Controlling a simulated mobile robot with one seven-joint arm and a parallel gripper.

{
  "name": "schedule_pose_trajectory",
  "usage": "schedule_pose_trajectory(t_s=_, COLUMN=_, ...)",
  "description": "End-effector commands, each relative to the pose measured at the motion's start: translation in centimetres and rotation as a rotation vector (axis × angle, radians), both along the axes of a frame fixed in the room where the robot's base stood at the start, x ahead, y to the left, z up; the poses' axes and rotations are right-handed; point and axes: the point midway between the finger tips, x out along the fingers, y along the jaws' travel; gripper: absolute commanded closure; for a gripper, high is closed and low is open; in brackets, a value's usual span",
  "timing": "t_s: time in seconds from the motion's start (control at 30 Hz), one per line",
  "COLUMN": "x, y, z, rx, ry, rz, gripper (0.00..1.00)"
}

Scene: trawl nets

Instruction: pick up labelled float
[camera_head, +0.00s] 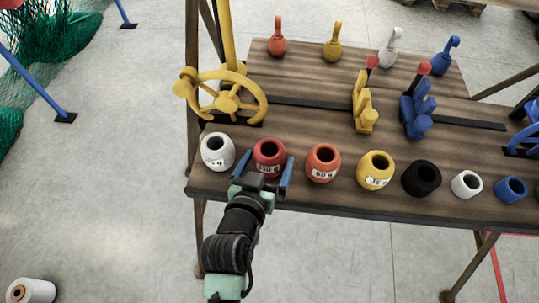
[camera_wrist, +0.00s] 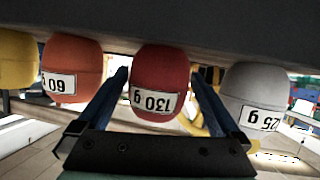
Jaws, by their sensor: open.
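A row of labelled floats stands along the table's front edge. The red float (camera_head: 269,152) carries a white label; in the wrist view (camera_wrist: 160,68) it reads 130 g, upside down. My gripper (camera_head: 265,162) is open, with one blue finger on each side of the red float. I cannot tell whether the fingers touch it. The white float (camera_head: 217,149), reading 25 g in the wrist view (camera_wrist: 250,82), stands to its left. The orange float (camera_head: 323,158), labelled 60 g, stands to its right, then a labelled yellow float (camera_head: 376,166).
Black (camera_head: 422,177), small white (camera_head: 466,184) and blue (camera_head: 511,188) ring-like pieces continue the row. Behind are a yellow handwheel (camera_head: 228,103), yellow (camera_head: 364,108) and blue (camera_head: 416,115) clamps, and several hooked weights at the back. A spool (camera_head: 32,290) lies on the floor.

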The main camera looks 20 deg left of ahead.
Motion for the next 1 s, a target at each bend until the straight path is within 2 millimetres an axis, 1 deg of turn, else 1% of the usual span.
schedule_pose_trajectory(t_s=0.03, x=0.8, y=0.1, z=0.0, rx=-0.001, ry=-0.002, rz=0.001, gripper=0.0)
schedule_pose_trajectory(t_s=0.1, x=1.9, y=0.2, z=-0.1, rx=0.0, ry=-0.002, rz=0.001, gripper=0.0)
schedule_pose_trajectory(t_s=0.23, x=3.3, y=0.4, z=-0.8, rx=0.0, ry=-0.002, rz=0.001, gripper=0.0)
schedule_pose_trajectory(t_s=0.37, x=3.9, y=0.4, z=-1.0, rx=0.0, ry=-0.002, rz=0.0, gripper=0.0)
schedule_pose_trajectory(t_s=0.57, x=3.9, y=0.4, z=-1.1, rx=0.0, ry=-0.001, rz=0.0, gripper=0.0)
schedule_pose_trajectory(t_s=0.6, x=3.8, y=0.4, z=-1.1, rx=0.0, ry=-0.001, rz=0.0, gripper=0.07)
schedule_pose_trajectory(t_s=0.67, x=3.8, y=0.4, z=-1.1, rx=0.0, ry=-0.001, rz=0.0, gripper=0.18)
schedule_pose_trajectory(t_s=0.7, x=3.8, y=0.4, z=-1.1, rx=0.0, ry=-0.001, rz=0.0, gripper=0.25)
schedule_pose_trajectory(t_s=0.77, x=3.8, y=0.4, z=-1.1, rx=0.0, ry=-0.001, rz=0.0, gripper=0.36)
schedule_pose_trajectory(t_s=0.8, x=3.8, y=0.4, z=-1.1, rx=0.0, ry=-0.001, rz=0.0, gripper=0.43)
schedule_pose_trajectory(t_s=0.93, x=3.8, y=0.4, z=-1.1, rx=0.0, ry=-0.001, rz=0.0, gripper=0.67)
schedule_pose_trajectory(t_s=1.0, x=3.8, y=0.4, z=-1.0, rx=0.001, ry=-0.002, rz=0.001, gripper=0.69)
